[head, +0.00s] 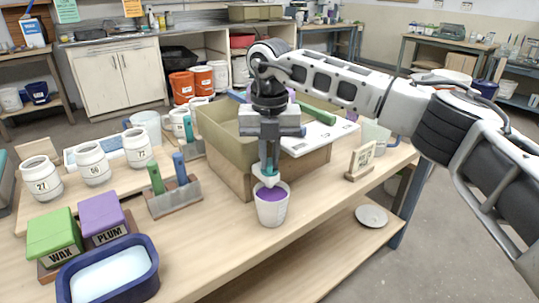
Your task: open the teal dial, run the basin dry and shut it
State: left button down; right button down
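The olive basin (212,134) stands on a brown box support in the middle of the table. My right gripper (269,168) points straight down at its front corner. Its fingers are close together around the teal dial (271,166), and teal shows between them; they look shut on it. A white spout part (262,177) shows just below. The dial's exact turn and the inside of the basin are hidden by my gripper and arm. A white bucket (272,213) with purple glaze (271,194) stands upright under the spout. I see no clear falling stream. My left gripper is not in view.
A wooden stand card (361,160) is right of the bucket. Left are numbered white jars (92,165), a brush holder (174,197), green WAX (54,235) and PLUM blocks (101,217), and a blue tub (108,272). The table's front edge is close to the bucket.

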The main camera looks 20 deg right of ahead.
aim_at(269, 162)
jog(key=shift+r+n+p, duration=0.15)
jog(key=shift+n+p, duration=0.25)
jog(key=shift+n, duration=0.4)
jog(key=n, duration=0.3)
jog(key=c, duration=1.8)
grip_release()
jog(key=shift+o, duration=0.2)
notch_tip(269, 162, up, 16)
jog(key=shift+p, duration=0.4)
